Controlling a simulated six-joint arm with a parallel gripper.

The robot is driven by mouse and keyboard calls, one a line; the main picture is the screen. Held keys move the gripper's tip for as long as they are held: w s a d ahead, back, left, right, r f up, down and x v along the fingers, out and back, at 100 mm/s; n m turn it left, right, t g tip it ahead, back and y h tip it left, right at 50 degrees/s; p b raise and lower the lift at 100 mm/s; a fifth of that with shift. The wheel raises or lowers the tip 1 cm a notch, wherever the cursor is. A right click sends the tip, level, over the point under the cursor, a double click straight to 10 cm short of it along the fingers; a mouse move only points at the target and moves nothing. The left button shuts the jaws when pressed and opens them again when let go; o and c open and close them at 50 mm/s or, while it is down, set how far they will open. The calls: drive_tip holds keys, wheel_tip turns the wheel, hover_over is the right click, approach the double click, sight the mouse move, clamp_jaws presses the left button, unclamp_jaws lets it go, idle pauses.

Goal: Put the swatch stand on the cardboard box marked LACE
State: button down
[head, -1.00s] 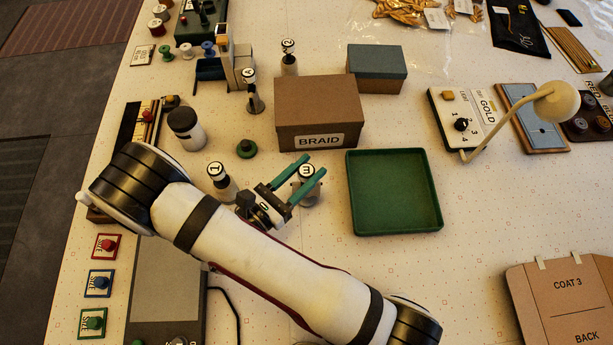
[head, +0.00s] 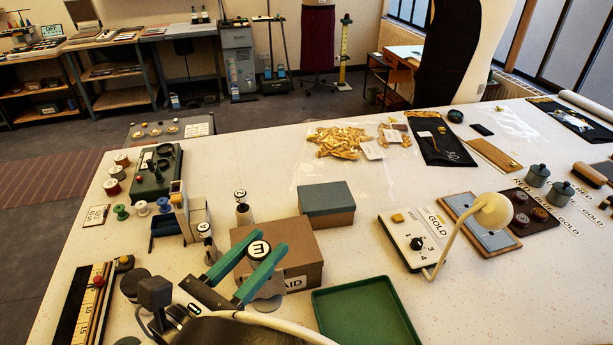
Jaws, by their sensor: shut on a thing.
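My gripper (head: 255,254) has green fingers, shut on a stand (head: 259,249) with a dark round top and a white disc that looks like a sideways 3. Its pale round base (head: 267,303) shows below the fingers, and it appears raised in front of the brown cardboard box (head: 308,262). Of that box's label only "AID" shows; the rest is hidden by the stand and gripper. A smaller cardboard box with a blue-grey lid (head: 326,198) stands behind it, with no readable label. I see no label reading LACE. Other numbered stands are the 2 (head: 243,209) and the 4 (head: 205,238).
A green tray (head: 366,316) lies right of the brown box. A control box marked GOLD (head: 413,240) and a cream lamp (head: 494,211) stand further right. Spools and a blue bin (head: 166,225) are at left. Bare table lies between the boxes and the control box.

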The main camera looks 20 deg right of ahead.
drive_tip(key=shift+w+d+r, duration=0.1)
drive_tip(key=shift+w+r, duration=0.2)
drive_tip(key=shift+r, duration=0.3)
drive_tip(key=shift+w+d+r, duration=0.1)
drive_tip(key=shift+w+r, duration=0.15)
drive_tip(key=shift+r, duration=0.3)
drive_tip(key=w+d, duration=0.4)
drive_tip(key=w, duration=0.3)
drive_tip(key=w+d, duration=0.3)
drive_tip(key=w, duration=0.4)
drive_tip(key=w+d, duration=0.5)
drive_tip(key=d, duration=0.5)
drive_tip(key=w+d, duration=0.5)
drive_tip(key=d, duration=0.5)
drive_tip(key=w+a+f, duration=0.4)
drive_tip(key=f, duration=0.4)
drive_tip(key=w+a+f, duration=0.4)
drive_tip(key=f, duration=0.4)
drive_tip(key=shift+a+n+t+y, duration=0.2)
drive_tip(key=shift+n+t+y, duration=0.1)
drive_tip(key=shift+t, duration=0.1)
drive_tip(key=shift+f, duration=0.2)
